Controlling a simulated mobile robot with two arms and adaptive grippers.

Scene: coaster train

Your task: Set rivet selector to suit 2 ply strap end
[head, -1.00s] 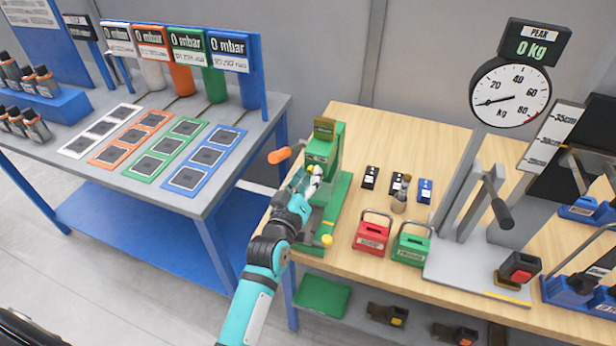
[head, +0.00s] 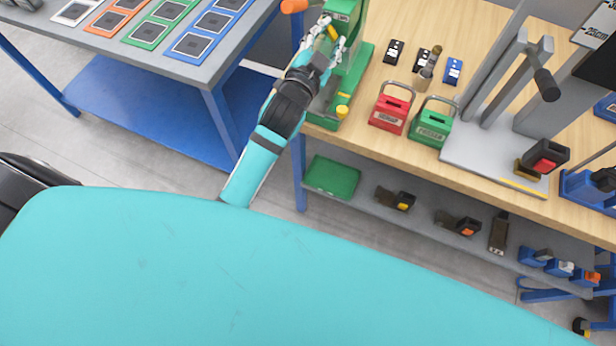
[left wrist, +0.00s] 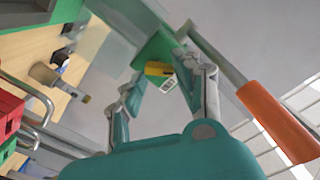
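The green riveting press (head: 352,75) stands at the left end of the wooden bench. A yellow block with a white label (left wrist: 157,69), perhaps its rivet selector, shows on the press in the left wrist view; its lettering is too small to read. My left gripper (head: 331,42) is at the press, partly hiding it. In the left wrist view the gripper (left wrist: 161,80) has its fingers apart, on either side of the yellow block. I cannot tell whether they touch it. The press's orange handle (left wrist: 279,122) is right of the fingers. My right gripper is not in view.
A red block (head: 389,113) and a green block (head: 432,122) with wire handles stand right of the press. Behind them are small black and blue pieces (head: 453,70). A grey test stand (head: 490,155) is further right.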

